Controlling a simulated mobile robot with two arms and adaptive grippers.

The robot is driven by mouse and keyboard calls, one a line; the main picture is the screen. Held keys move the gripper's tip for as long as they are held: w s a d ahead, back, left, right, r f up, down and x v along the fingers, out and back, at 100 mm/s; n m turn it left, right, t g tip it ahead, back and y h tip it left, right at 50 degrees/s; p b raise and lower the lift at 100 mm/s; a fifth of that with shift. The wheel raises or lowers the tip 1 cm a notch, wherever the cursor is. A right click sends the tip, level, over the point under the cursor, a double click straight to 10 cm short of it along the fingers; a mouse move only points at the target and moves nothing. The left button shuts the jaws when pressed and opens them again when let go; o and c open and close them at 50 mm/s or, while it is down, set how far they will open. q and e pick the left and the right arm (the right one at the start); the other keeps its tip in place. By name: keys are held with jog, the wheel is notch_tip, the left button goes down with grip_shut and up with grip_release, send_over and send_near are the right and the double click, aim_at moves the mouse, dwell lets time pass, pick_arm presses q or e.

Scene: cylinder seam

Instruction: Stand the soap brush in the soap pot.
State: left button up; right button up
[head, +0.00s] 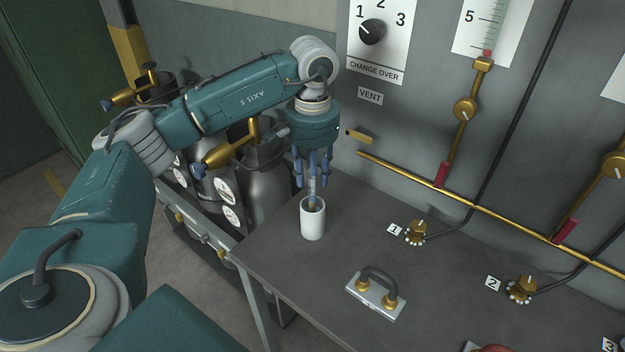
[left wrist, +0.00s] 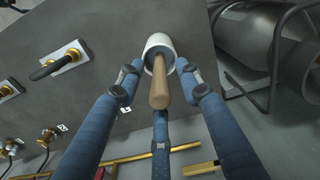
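The soap pot (head: 313,222) is a white cylinder standing upright on the grey bench near its left edge; its rim also shows in the left wrist view (left wrist: 153,42). The soap brush (left wrist: 160,85), with a tan wooden handle, stands in the pot with its handle pointing up toward my wrist. In the head view the brush (head: 312,201) shows between the fingers and the pot rim; its lower end is hidden inside. My left gripper (head: 313,184) is above the pot, pointing down. Its blue fingers are spread around the handle with visible gaps. My right gripper is not in view.
A grey handle on a white plate (head: 375,296) is fixed on the bench (head: 330,280). Brass valves (head: 416,233) with number tags stand along the wall side. Metal cylinders (head: 262,185) stand left of the bench. A brass pipe runs along the wall panel.

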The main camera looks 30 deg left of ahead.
pick_arm(q)
notch_tip(320, 180, up, 12)
dwell(0.5)
dwell(0.9)
